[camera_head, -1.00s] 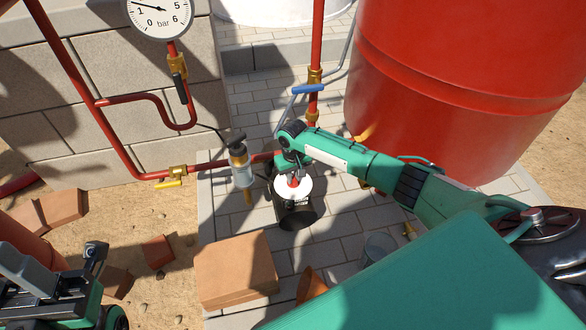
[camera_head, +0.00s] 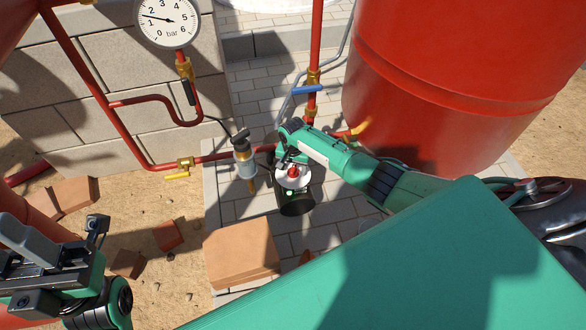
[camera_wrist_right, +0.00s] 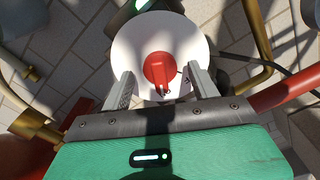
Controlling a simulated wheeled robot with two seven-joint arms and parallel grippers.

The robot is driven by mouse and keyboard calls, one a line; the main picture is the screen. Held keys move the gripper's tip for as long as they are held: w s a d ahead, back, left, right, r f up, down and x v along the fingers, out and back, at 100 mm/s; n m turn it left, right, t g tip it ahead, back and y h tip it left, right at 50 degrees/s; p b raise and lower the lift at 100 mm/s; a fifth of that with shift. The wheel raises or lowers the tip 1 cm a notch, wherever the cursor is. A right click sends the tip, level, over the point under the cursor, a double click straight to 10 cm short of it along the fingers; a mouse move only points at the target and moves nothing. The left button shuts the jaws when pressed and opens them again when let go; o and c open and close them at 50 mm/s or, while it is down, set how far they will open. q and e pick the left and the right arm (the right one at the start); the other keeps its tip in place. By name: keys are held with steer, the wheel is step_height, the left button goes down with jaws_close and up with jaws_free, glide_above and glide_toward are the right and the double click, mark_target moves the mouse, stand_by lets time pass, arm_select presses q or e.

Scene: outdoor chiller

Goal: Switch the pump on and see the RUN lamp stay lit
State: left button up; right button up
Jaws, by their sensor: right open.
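The pump (camera_head: 297,205) is a dark cylinder standing on the paving, with a white round top (camera_wrist_right: 134,48) and a red knob (camera_head: 293,171) in its middle. The knob also shows in the right wrist view (camera_wrist_right: 159,68). A small green glow (camera_head: 289,192) shows on the pump's near side, and a green-lit spot (camera_wrist_right: 143,4) shows at the top edge of the wrist view. My right gripper (camera_wrist_right: 162,85) is open over the white top, one finger on each side of the knob; contact is not clear. My left gripper (camera_head: 70,255) is at the lower left, away from the pump; its jaws are unclear.
Red pipes with a yellow-handled valve (camera_head: 177,175) and a blue-handled valve (camera_head: 307,89) run close by. A pressure gauge (camera_head: 167,18) stands before the block wall. A red tank (camera_head: 450,80) is behind my right arm. A terracotta block (camera_head: 240,250) lies in front.

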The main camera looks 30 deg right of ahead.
mark_target(293, 168)
step_height(293, 168, up, 7)
steer(key=p, duration=0.8)
steer(key=shift+r, duration=0.15)
step_height(293, 168, up, 14)
steer(key=p, duration=0.3)
steer(key=shift+f, duration=0.2)
